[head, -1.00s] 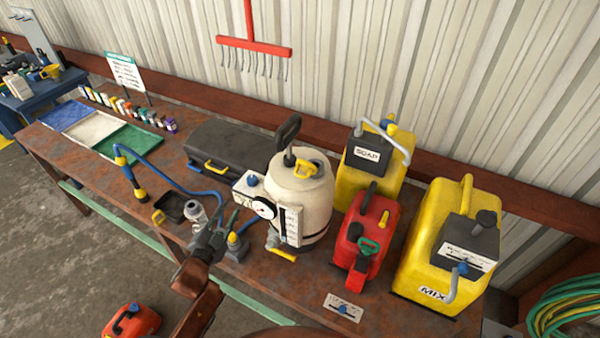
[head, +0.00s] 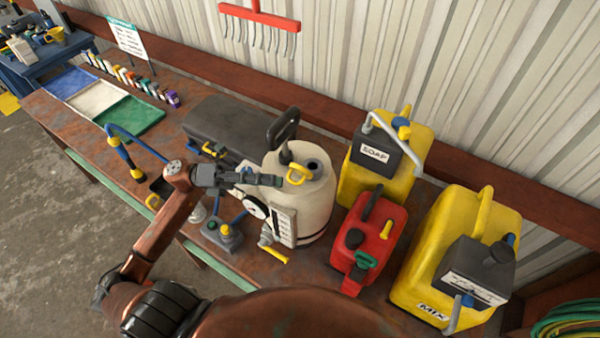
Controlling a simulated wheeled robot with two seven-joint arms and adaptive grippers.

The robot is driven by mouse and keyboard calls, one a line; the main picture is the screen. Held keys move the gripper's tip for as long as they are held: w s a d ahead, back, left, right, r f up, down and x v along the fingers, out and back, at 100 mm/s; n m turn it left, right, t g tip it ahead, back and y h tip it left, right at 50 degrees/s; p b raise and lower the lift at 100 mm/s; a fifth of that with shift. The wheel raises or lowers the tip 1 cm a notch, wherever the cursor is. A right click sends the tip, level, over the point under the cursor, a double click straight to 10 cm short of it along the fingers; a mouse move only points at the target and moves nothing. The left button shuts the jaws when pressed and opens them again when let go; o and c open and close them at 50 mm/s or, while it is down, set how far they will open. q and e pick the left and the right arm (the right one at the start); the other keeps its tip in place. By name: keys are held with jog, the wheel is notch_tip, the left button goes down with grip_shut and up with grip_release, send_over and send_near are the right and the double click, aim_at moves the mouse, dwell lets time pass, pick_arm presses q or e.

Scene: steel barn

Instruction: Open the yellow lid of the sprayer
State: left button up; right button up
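The sprayer (head: 318,205) is a cream tank standing upright on the rusty bench, with a black pump handle (head: 284,125) on top. A yellow loop-shaped lid handle (head: 299,174) sits on its top, near a small dark round spot. My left gripper (head: 277,181) reaches in from the left at the height of the tank's top. Its fingertips are just left of the yellow lid; I cannot tell whether they touch it. The fingers are seen edge-on, so their opening is unclear. My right gripper is not in view.
A gauge and white panel (head: 284,224) are at the sprayer's front left. A red can (head: 370,238), a yellow soap container (head: 352,182) and a yellow mix container (head: 420,270) stand to the right. A dark case (head: 222,124) lies behind left. A control box (head: 222,235) sits in front.

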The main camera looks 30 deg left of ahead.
aim_at(295, 182)
pick_arm(q)
jog(key=x, duration=0.2)
jog(key=p+x, duration=0.1)
jog(key=x, duration=0.1)
jog(key=p+x, duration=0.1)
jog(key=x, duration=0.1)
jog(key=shift+s+r, duration=0.2)
jog(key=shift+s, duration=0.05)
jog(key=shift+w+d, duration=0.15)
jog(key=shift+d, duration=0.35)
jog(key=shift+c, duration=0.7)
jog(key=c, duration=0.5)
grip_shut()
